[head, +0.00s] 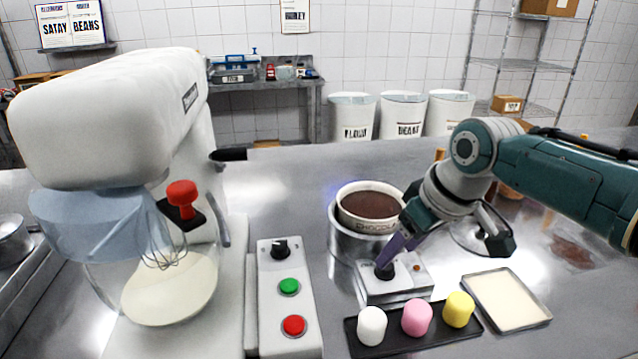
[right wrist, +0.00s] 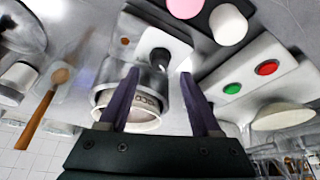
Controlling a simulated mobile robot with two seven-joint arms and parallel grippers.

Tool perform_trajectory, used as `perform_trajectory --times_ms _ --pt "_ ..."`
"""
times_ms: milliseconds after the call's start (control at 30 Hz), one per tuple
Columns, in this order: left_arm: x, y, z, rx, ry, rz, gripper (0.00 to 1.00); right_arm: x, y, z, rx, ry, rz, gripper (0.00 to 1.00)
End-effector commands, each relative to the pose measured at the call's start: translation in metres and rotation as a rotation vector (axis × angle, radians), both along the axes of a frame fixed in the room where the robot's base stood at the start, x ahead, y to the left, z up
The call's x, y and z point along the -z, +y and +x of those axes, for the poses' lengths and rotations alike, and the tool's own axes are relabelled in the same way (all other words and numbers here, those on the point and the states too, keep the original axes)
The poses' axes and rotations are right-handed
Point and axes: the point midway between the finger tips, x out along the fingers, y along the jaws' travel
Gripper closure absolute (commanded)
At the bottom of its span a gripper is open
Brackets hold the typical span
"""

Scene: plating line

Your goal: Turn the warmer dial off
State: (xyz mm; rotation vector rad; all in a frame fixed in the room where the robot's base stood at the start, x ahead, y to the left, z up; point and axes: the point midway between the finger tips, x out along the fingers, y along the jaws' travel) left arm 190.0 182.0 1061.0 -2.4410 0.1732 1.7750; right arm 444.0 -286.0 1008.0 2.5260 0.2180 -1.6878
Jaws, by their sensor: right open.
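The warmer (head: 343,240) is a metal pot on a light base, with a bowl of chocolate (head: 370,205) in it. Its black dial (head: 385,271) is on the front of the base, beside a small orange light (head: 416,267). My right gripper (head: 390,262) comes in from the right and reaches down at the dial. In the right wrist view the dial (right wrist: 159,58) shows between the tips of my open right gripper (right wrist: 159,73), with nothing held. Whether the fingers touch it, I cannot tell. My left gripper is not in view.
A stand mixer (head: 110,110) is at left, beside a control box (head: 286,330) with a dial and green and red buttons. A black tray (head: 400,347) with white, pink and yellow pieces and a pale-filled tray (head: 545,317) are in front of the warmer.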

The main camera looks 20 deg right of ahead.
Motion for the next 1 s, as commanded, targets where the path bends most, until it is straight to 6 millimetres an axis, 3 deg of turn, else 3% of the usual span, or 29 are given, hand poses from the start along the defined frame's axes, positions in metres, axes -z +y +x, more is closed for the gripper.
perform_trajectory --times_ms 100,333,1000 --pt "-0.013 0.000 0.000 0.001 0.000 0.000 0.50 -0.023 -0.002 -0.008 0.000 -0.001 -0.002 0.35" --pt "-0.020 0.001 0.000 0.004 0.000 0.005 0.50 -0.047 -0.004 -0.019 -0.001 0.000 -0.001 0.35" --pt "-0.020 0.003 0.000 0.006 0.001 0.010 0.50 -0.050 0.000 -0.026 -0.008 0.005 -0.002 0.35"
